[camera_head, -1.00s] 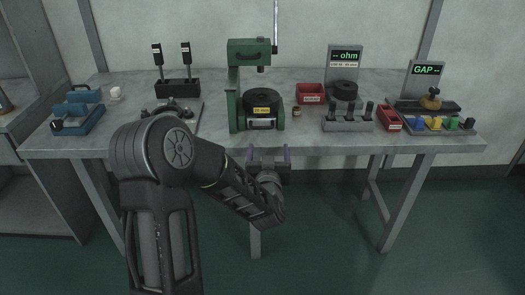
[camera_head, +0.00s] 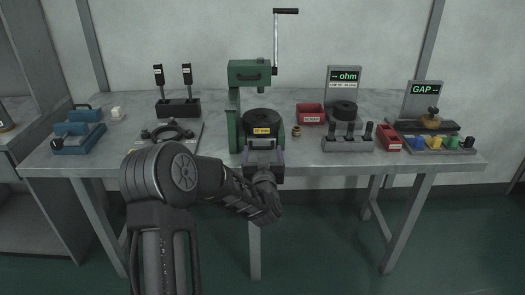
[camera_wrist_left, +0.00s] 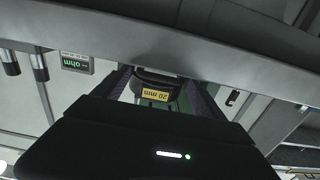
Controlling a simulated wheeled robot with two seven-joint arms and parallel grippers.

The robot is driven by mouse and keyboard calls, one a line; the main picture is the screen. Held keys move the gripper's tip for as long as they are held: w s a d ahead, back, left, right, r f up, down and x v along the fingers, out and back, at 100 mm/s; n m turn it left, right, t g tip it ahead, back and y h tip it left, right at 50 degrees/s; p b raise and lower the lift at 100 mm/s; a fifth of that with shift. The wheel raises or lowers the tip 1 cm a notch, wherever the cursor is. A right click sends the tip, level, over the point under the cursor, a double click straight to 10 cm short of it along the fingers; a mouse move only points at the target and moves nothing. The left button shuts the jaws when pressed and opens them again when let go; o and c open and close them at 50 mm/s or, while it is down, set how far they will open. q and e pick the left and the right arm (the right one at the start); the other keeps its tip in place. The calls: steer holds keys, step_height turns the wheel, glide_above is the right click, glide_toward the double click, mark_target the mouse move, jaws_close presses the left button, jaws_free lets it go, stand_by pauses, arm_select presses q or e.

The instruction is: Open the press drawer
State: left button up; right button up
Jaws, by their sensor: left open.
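The green press (camera_head: 233,122) stands near the table's front edge, with a round black die (camera_head: 263,120) and a yellow "20 mm" label (camera_head: 262,131). The press drawer's pale front (camera_head: 262,142) is low in its base and partly hidden by my gripper. My left gripper (camera_head: 264,156) is open at the table's front edge, just in front of the drawer. In the left wrist view the open fingers (camera_wrist_left: 160,86) frame the black die with its label (camera_wrist_left: 156,97). I cannot tell whether the fingers touch the drawer. My right gripper is not in view.
A plate with a dark ring (camera_head: 172,131) lies left of the press. A small brass part (camera_head: 296,131), a red bin (camera_head: 311,115) and a peg block (camera_head: 347,145) stand to the right.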

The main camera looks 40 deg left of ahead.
arm_select(q)
steer(key=shift+w+a, duration=0.35)
steer(key=shift+w, duration=0.1)
